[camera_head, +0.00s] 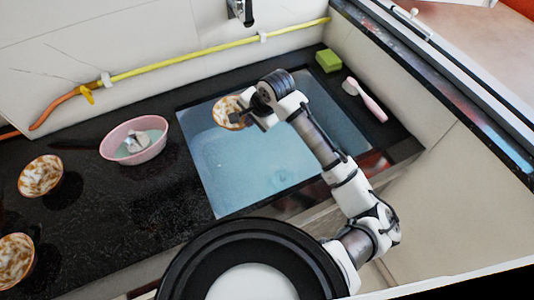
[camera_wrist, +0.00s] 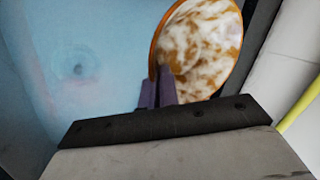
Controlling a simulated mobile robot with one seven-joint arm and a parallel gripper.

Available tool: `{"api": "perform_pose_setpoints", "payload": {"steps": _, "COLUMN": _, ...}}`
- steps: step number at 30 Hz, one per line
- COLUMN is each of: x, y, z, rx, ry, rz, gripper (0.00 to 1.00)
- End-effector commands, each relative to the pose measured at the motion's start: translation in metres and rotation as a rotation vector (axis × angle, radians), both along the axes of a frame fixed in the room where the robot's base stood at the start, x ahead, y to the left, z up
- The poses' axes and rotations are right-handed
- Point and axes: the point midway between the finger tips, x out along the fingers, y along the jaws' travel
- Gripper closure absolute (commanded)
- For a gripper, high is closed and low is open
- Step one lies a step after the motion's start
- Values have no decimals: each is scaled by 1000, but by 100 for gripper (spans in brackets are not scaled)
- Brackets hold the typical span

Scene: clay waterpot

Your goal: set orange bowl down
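An orange bowl with white marbling (camera_head: 226,112) is at the far left part of the sink, held at my gripper (camera_head: 250,117). In the wrist view the orange bowl (camera_wrist: 205,45) shows its marbled inside and orange rim, tilted towards the camera. My gripper (camera_wrist: 158,85) has its two dark fingers close together at the bowl's near-left rim, with the rim between them. The blue sink basin (camera_head: 240,165) lies below, and its drain (camera_wrist: 78,68) shows left of the bowl. The bowl's underside is hidden.
Two similar marbled bowls (camera_head: 41,176) (camera_head: 14,260) stand on the black counter at left. A pink basin (camera_head: 134,140) holds a whitish item. A green sponge (camera_head: 328,61) and a pink-handled brush (camera_head: 367,100) lie right of the sink. A yellow hose (camera_head: 190,59) runs along the wall.

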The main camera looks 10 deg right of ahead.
Motion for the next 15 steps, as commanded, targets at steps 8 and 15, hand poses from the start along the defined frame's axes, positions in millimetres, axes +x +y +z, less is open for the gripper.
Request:
{"api": "perform_pose_setpoints", "payload": {"steps": 8, "x": -1, "y": -1, "z": -64, "rx": 0, "ry": 6, "rz": -4, "gripper": 100}}
{"api": "perform_pose_setpoints", "payload": {"steps": 15, "x": -1, "y": -1, "z": -126, "rx": 1, "ry": 5, "rz": -3, "gripper": 100}}
